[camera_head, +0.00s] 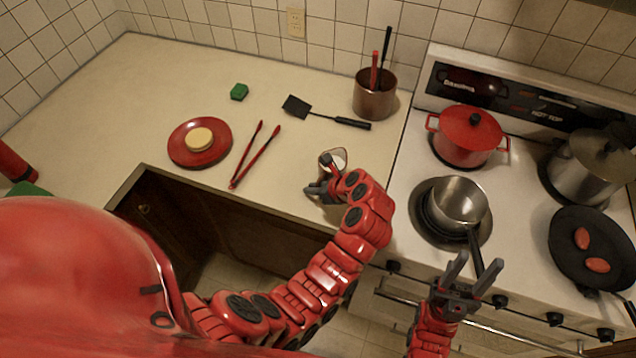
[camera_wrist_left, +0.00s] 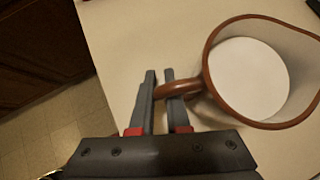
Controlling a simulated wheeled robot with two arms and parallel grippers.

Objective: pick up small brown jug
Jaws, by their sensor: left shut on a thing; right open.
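The small brown jug (camera_head: 338,155) stands upright on the counter near its front edge, partly hidden behind my left gripper in the head view. In the left wrist view the jug (camera_wrist_left: 211,52) shows a brown rim, a pale inside with white at the bottom, and a loop handle. My left gripper (camera_head: 318,190) is at the jug's handle. In the wrist view its fingers (camera_wrist_left: 160,80) are close together, shut on the handle. My right gripper (camera_head: 472,270) is open and empty in front of the stove.
The stove holds a red pot (camera_head: 467,137), a saucepan (camera_head: 458,203) and a frying pan (camera_head: 590,235).

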